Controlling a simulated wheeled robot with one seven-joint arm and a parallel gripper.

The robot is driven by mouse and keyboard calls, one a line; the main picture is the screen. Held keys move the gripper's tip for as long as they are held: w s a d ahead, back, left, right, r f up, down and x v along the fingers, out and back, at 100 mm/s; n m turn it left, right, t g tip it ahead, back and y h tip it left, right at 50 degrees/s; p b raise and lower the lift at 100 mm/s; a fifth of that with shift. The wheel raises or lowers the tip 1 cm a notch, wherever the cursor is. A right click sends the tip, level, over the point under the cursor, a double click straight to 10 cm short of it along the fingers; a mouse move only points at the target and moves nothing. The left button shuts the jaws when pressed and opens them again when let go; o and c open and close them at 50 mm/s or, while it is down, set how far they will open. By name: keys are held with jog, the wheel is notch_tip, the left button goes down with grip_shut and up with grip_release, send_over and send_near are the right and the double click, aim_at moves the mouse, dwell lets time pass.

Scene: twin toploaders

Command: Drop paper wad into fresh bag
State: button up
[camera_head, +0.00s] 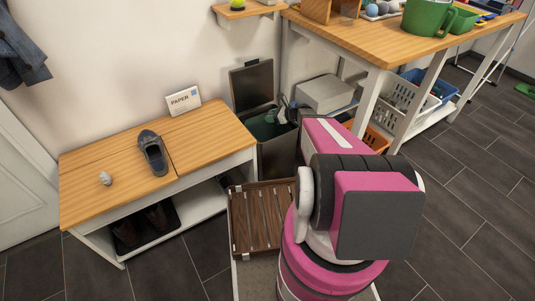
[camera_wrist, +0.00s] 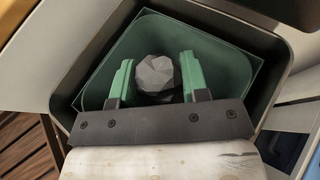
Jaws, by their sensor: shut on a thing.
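A grey faceted paper wad (camera_wrist: 155,74) sits between the green fingertips of my gripper (camera_wrist: 157,62) in the wrist view. My gripper is shut on it and holds it over the open mouth of a bin lined with a green bag (camera_wrist: 222,62). In the head view the dark bin (camera_head: 277,158) stands at the right end of the wooden bench with its lid (camera_head: 251,86) up. The green bag (camera_head: 262,126) shows inside its rim. My gripper (camera_head: 286,112) is small and partly hidden there by my arm, and the wad cannot be made out.
The bench (camera_head: 210,125) holds a dark shoe (camera_head: 153,153), a small pale lump (camera_head: 105,178) and a "PAPER" sign (camera_head: 184,100). A grey box (camera_head: 325,93) and a tall wooden table (camera_head: 375,45) stand right of the bin. A slatted wooden rack (camera_head: 256,220) lies in front.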

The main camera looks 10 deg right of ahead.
jog(key=shift+f, duration=0.15)
jog(key=o, duration=1)
jog(key=shift+c, duration=0.2)
jog(key=v, duration=1)
jog(key=shift+s+d, duration=0.2)
jog(key=shift+d, duration=0.1)
